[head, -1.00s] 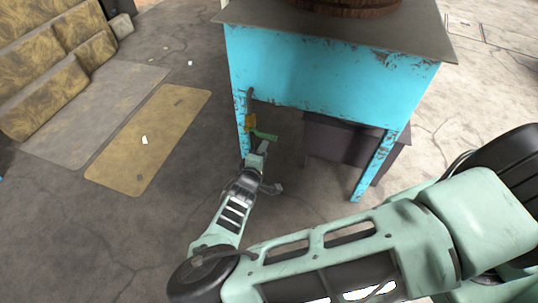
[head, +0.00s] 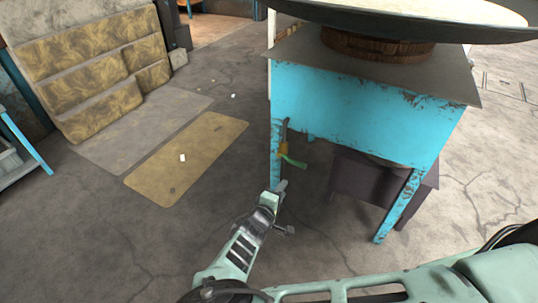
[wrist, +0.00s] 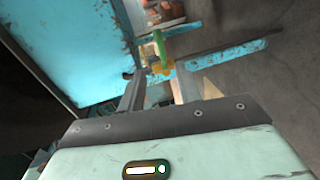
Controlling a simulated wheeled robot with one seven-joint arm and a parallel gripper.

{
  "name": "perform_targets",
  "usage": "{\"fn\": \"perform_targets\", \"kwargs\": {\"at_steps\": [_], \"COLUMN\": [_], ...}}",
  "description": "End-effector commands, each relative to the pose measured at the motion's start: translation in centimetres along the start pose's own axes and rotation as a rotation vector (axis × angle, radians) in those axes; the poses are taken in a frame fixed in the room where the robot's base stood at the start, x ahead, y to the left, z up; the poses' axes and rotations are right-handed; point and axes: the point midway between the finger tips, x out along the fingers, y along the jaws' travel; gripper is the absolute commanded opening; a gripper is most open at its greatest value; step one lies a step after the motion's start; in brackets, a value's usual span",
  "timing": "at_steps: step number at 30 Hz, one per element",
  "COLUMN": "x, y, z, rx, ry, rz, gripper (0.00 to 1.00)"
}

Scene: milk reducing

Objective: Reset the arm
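My gripper (head: 286,208) is below and in front of the blue table in the head view. Its two fingers stand apart with nothing between them. In the wrist view my gripper (wrist: 159,82) also shows open. A yellow fitting (head: 283,149) with a green lever (head: 293,161) is by the blue table's near left leg, clear of the fingers. The yellow fitting (wrist: 162,67) and green lever (wrist: 160,45) show beyond the fingertips in the wrist view.
The worn blue table (head: 350,105) carries a wooden tub (head: 375,47) under a wide, dark-rimmed pan (head: 420,20). A dark low stand (head: 365,182) is beneath the table. Cushioned seating (head: 90,75) and flat mats (head: 190,160) lie to the left. Floor left of my arm is open.

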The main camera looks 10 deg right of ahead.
Motion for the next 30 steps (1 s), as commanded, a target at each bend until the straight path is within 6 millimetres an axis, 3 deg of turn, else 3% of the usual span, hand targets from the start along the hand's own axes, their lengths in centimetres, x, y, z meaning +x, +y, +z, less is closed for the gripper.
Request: {"fn": "perform_targets", "kwargs": {"at_steps": [7,14,18,23,30], "x": [0.0,-2.1,-5.2,-9.6,-16.5], "y": [0.3,1.2,2.2,4.4,10.0], "z": [0.9,5.5,7.8,9.0,9.5], "rx": [0.013,0.068,0.095,0.122,0.16], "ry": [-0.049,-0.311,-0.455,-0.561,-0.596], "rz": [-0.033,-0.267,-0.457,-0.682,-1.004], "gripper": [0.34,0.34,0.34,0.34,0.34]}}
